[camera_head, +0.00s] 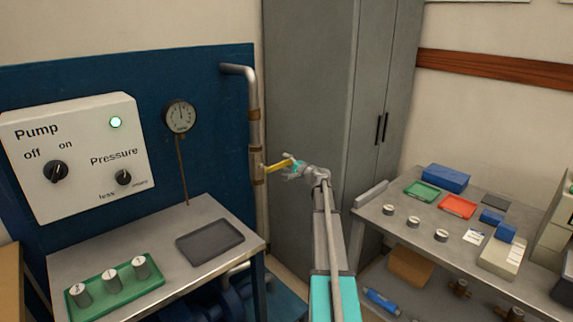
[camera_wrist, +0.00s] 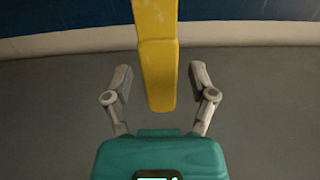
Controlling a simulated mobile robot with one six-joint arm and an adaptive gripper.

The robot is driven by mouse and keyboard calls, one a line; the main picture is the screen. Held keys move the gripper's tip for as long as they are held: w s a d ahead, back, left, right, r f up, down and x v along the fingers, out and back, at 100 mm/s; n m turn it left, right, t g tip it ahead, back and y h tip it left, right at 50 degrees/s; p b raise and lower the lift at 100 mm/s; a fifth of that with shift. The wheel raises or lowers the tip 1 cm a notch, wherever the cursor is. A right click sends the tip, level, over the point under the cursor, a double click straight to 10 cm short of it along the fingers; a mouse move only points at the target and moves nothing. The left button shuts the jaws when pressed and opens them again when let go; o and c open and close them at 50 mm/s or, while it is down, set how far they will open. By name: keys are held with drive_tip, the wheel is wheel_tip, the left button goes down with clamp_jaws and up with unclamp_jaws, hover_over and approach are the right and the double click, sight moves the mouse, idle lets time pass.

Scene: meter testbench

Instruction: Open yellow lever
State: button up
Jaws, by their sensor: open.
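The yellow lever (camera_head: 278,165) sticks out to the right from the vertical pipe in the head view, roughly level and tilted slightly up. In the wrist view the lever (camera_wrist: 155,55) comes down from the top edge, and its free end lies between my two fingers. My gripper (camera_head: 291,168) is at the lever's free end. In the wrist view my gripper (camera_wrist: 160,85) is open, with a visible gap on both sides of the lever. Neither finger appears to touch it.
The metal pipe (camera_head: 254,120) runs down beside the blue panel (camera_head: 215,90). A pressure gauge (camera_head: 180,116) and a pump control box (camera_head: 80,155) are to the left. A grey cabinet (camera_head: 310,80) stands behind my arm. A side table (camera_head: 390,248) with trays is at right.

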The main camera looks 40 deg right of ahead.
clamp_jaws()
drive_tip(key=shift+w+a+r, duration=0.1)
drive_tip(key=shift+a, duration=0.05)
idle(0.4)
